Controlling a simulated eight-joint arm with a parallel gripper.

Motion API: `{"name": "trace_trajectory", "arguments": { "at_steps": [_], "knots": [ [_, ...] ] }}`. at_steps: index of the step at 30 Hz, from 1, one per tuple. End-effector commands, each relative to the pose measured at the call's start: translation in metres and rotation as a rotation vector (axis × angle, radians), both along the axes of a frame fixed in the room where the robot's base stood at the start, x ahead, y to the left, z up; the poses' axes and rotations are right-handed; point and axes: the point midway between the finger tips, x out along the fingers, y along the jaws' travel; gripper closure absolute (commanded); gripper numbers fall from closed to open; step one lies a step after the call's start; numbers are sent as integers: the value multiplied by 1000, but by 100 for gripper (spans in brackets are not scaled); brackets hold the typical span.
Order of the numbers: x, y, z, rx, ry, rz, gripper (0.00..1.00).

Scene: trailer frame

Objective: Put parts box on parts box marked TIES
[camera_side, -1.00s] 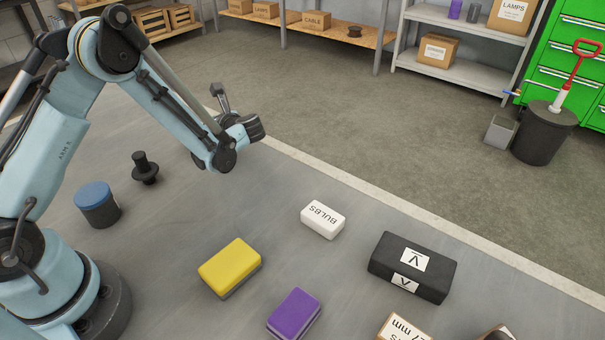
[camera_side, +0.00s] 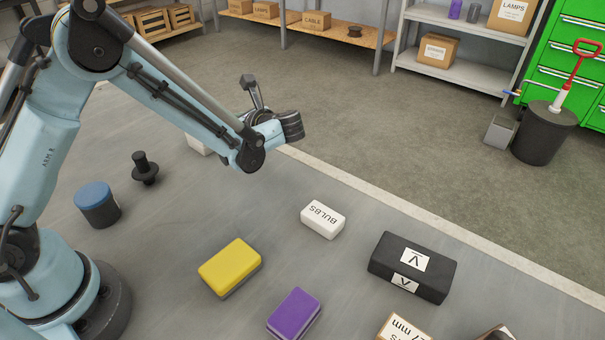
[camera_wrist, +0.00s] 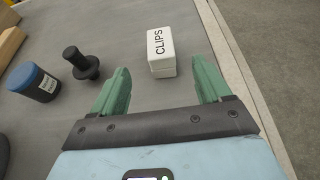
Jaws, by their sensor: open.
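A small white box marked CLIPS (camera_wrist: 161,45) stands on the grey surface in the wrist view, ahead of my gripper (camera_wrist: 162,66). The green fingers are open, one to each side of the box's line, with nothing held. In the side view, part of a white box (camera_side: 199,145) shows behind my forearm; its marking is hidden. My fingers are hidden there. A white box marked BULBS (camera_side: 323,219) lies in the middle of the surface. No box reading TIES is legible; a cut-off labelled box (camera_side: 404,328) at the bottom edge shows only part of its text.
A yellow block (camera_side: 230,265), a purple block (camera_side: 294,314) and a black box (camera_side: 412,266) lie nearer the front and right. A blue-topped can (camera_side: 97,205) and a black knobbed part (camera_side: 145,169) stand at left. The surface between yellow block and BULBS box is clear.

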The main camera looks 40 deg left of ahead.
Motion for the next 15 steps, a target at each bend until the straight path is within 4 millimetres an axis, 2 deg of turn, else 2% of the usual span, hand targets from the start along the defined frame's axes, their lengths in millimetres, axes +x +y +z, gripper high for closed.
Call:
{"name": "trace_trajectory", "arguments": {
  "at_steps": [3, 8, 15],
  "knots": [
    [0, -9, 4, -1, -1, -1, 23],
    [-2, -10, 12, -48, -54, 4, 23],
    [-15, -6, 35, -298, -325, 64, 23]
  ]
}}
